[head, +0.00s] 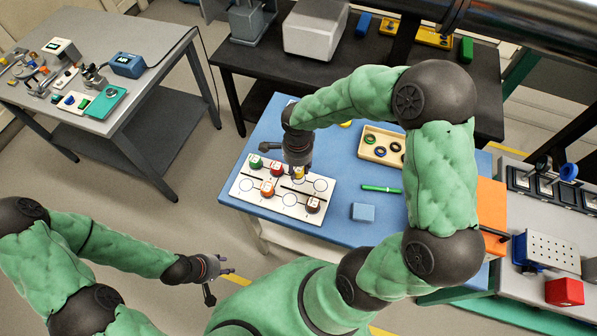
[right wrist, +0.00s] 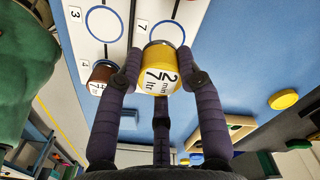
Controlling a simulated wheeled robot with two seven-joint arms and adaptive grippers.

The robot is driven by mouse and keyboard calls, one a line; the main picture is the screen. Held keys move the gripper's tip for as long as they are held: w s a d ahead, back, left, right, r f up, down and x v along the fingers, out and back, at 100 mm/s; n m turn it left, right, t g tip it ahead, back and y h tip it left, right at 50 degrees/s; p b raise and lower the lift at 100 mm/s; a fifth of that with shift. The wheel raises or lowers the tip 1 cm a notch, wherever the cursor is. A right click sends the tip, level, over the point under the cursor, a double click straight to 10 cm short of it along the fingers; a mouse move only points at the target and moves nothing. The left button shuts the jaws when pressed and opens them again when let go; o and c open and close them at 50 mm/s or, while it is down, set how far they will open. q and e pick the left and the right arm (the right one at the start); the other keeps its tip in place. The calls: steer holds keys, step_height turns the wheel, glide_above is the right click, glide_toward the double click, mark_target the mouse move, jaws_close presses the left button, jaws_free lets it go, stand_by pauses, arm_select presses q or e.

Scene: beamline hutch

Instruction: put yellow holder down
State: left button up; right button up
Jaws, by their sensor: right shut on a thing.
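The yellow holder (right wrist: 161,68), with a printed white label, is between the fingers of my right gripper (right wrist: 162,78). In the head view my right gripper (head: 297,176) is over the white board (head: 240,188), and the yellow holder is mostly hidden there. The board has numbered circles; in the right wrist view the holder is close to the circle (right wrist: 166,34) near the 7. I cannot tell whether it touches the board. My left gripper (head: 222,283) is open and empty, away from the table.
Green (head: 254,162), red (head: 277,168), orange (head: 267,187) and brown (head: 314,205) holders stand on the board. A wooden tray with rings (head: 370,150), a green pen (head: 381,189) and a blue block (head: 363,212) lie to the right on the blue table.

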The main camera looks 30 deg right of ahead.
mark_target(299, 172)
steer(key=shift+w+d+f, duration=0.15)
steer(key=shift+d+f, duration=0.05)
steer(key=shift+f, duration=0.15)
steer(key=f, duration=0.3)
steer(key=shift+w+d+f+b, duration=0.15)
steer(key=shift+w+f+b, duration=0.05)
steer(key=shift+f+b, duration=0.15)
steer(key=shift+r, duration=0.15)
steer(key=shift+f, duration=0.2)
steer(key=o, duration=1.2)
steer(key=shift+r, duration=0.1)
